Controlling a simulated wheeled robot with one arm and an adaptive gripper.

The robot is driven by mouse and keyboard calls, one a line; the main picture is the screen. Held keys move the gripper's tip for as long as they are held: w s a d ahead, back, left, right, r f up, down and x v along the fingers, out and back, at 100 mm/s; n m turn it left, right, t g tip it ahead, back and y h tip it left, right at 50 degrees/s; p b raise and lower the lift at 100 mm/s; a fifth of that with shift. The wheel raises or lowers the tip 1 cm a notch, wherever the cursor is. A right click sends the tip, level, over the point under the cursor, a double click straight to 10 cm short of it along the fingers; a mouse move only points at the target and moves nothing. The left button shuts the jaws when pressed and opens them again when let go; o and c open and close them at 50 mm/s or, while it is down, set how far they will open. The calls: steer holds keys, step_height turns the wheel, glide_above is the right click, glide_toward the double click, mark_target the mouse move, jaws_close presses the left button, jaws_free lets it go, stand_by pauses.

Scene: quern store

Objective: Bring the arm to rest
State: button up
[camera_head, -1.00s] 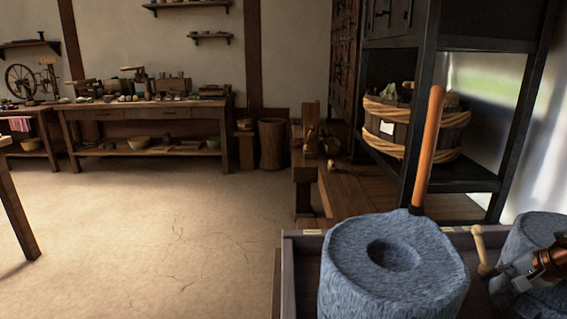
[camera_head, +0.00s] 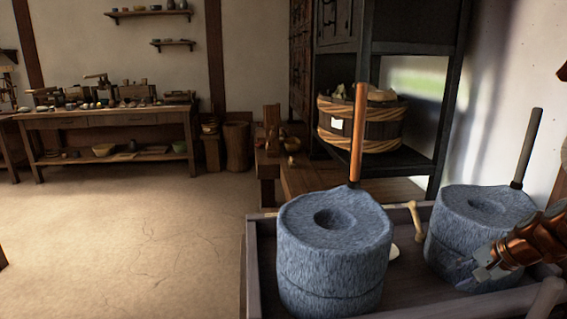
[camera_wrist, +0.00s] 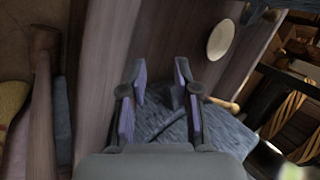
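My gripper (camera_wrist: 160,75) is open in the wrist view, with its two fingers apart and nothing seen held between them. In the head view my gripper (camera_head: 485,268) is at the right, in front of the right grey stone quern (camera_head: 488,208); I cannot tell whether it touches the stone. A grey stone surface (camera_wrist: 195,130) lies beyond the fingers in the wrist view. The left quern (camera_head: 335,270) stands apart from it, with a hollow in its top.
Both querns stand in a wooden tray (camera_head: 255,265). Upright handles (camera_head: 358,135) (camera_head: 527,145) rise behind them. A small wooden peg (camera_head: 415,220) and a pale disc (camera_head: 394,252) lie between them. A dark shelf (camera_head: 440,110) holding a basket (camera_head: 350,128) stands behind. Open floor (camera_head: 120,235) lies left.

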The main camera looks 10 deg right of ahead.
steer(key=s+a+r+n+g+p, duration=0.2)
steer(key=a+r+n+p, duration=0.2)
steer(key=a+r+p, duration=0.75)
steer(key=s+a+r+n+g+p, duration=0.25)
steer(key=a+r+p, duration=0.5)
steer(key=a, duration=0.65)
steer(key=s+a+r+n+g+h+p, duration=0.1)
steer(key=s+a+r+n+p, duration=0.2)
steer(key=s+r+p, duration=0.6)
steer(key=s+a+r+n+g+h+p, duration=0.2)
steer(key=s+a+r+p, duration=0.4)
steer(key=s+r+p, duration=0.3)
steer(key=s+n+p, duration=0.1)
steer(key=s+p, duration=0.1)
steer(key=s, duration=0.1)
steer(key=shift+r+n, duration=0.35)
steer(key=shift+r, duration=0.05)
